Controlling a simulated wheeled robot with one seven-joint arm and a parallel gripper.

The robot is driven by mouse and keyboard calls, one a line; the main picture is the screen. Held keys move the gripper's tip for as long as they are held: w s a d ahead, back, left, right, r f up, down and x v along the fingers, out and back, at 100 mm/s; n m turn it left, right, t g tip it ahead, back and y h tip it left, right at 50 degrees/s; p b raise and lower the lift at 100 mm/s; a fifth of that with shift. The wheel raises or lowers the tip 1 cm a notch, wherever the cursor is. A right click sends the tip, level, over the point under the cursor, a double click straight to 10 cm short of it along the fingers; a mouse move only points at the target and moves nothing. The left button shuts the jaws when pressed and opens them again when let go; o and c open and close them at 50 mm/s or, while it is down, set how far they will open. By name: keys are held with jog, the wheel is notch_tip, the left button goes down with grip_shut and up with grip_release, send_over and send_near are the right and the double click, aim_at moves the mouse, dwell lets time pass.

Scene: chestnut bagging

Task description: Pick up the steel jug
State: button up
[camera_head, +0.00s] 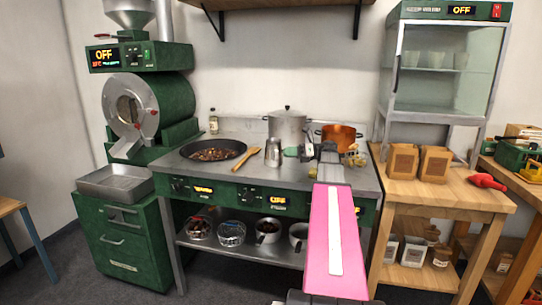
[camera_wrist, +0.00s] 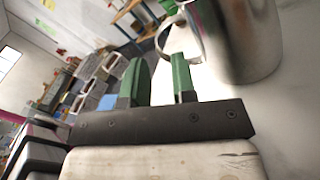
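The steel jug (camera_head: 272,153) stands upright on the stove top, to the right of the wooden spoon. My gripper (camera_head: 296,152) is just right of it. In the wrist view a shiny steel body (camera_wrist: 243,38), which looks like the jug, fills the upper right, with a curved handle (camera_wrist: 163,38) at its left. My gripper's green fingers (camera_wrist: 160,80) are apart with nothing seen between them. The handle lies just beyond the tips, close to the right finger. I cannot tell whether they touch.
A pan of chestnuts (camera_head: 213,151) and a wooden spoon (camera_head: 245,159) lie left of the jug. A lidded steel pot (camera_head: 287,127) stands behind it, and a copper pot (camera_head: 339,136) behind right. A wooden table (camera_head: 450,192) with brown boxes is at the right.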

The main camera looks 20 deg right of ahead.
aim_at(276, 150)
jog(key=x, duration=0.5)
jog(key=shift+w+a, duration=0.1)
jog(key=shift+a, duration=0.2)
jog(key=shift+c, duration=0.3)
grip_shut()
